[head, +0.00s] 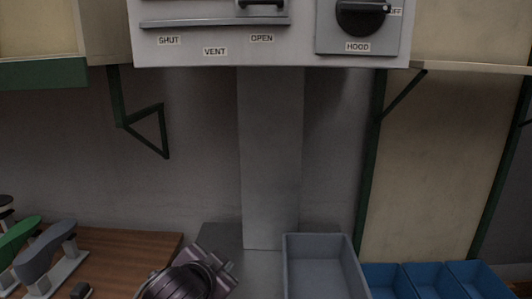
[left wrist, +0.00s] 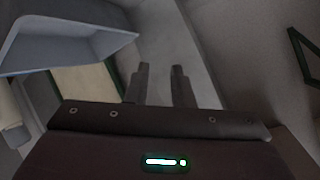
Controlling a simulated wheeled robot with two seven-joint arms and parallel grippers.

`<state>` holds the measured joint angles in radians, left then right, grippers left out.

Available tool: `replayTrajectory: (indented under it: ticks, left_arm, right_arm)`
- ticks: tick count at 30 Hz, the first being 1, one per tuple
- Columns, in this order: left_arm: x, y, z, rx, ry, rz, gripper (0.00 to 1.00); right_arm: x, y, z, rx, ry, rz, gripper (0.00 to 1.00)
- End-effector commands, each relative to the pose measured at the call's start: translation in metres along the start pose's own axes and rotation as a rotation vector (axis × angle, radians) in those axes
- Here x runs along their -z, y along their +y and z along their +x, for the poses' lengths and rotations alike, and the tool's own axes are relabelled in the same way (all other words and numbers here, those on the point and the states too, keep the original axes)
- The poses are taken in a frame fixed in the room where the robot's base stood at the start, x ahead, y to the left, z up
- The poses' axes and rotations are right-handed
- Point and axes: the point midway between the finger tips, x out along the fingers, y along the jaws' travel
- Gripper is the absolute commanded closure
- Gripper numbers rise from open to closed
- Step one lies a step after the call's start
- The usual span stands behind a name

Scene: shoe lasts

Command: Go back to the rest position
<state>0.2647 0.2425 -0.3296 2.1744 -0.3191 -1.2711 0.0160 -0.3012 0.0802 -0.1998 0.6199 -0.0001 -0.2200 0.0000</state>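My left gripper is seen up close in the left wrist view (left wrist: 160,70). Its two fingers stand apart with nothing between them. In the head view my left wrist shows as a dark shape at the bottom edge, left of the grey bin (head: 320,262); its fingertips cannot be made out there. The bin also shows at the upper left of the left wrist view (left wrist: 70,45), apart from the fingers. My right gripper is in neither view.
A green shoe last (head: 18,240) and a grey shoe last (head: 45,250) stand on the wooden bench (head: 125,248) at left. Blue bins (head: 430,280) line the bottom right. A hood panel (head: 270,35) hangs overhead, with green brackets (head: 140,118) on the wall. The middle air is free.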

Motion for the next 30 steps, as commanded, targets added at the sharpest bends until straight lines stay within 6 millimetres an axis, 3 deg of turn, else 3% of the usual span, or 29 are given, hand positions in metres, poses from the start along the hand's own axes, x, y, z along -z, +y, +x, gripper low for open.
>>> replayTrajectory:
  ticks: [1,3,6,9,15,23,30]
  left_arm:
    - [-0.034,0.016,-0.003,-0.032,-0.071,-0.068,0.79]
    - [-0.075,0.033,-0.011,-0.062,-0.167,-0.155,0.79]
    - [-0.129,0.056,-0.029,-0.098,-0.301,-0.266,0.79]
    - [-0.168,0.073,-0.047,-0.122,-0.409,-0.348,0.79]
    - [-0.223,0.099,-0.081,-0.152,-0.576,-0.463,0.79]
    - [-0.273,0.124,-0.126,-0.176,-0.758,-0.574,0.79]
    - [-0.320,0.155,-0.076,-0.188,-0.779,-0.569,0.79]
  right_arm:
    - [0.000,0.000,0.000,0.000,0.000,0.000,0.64]
    - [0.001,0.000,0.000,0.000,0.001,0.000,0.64]
    - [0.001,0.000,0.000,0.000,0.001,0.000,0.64]
    - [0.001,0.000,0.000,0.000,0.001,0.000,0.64]
    - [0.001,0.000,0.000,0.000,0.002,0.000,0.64]
    - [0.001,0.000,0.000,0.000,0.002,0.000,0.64]
    - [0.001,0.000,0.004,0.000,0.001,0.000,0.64]
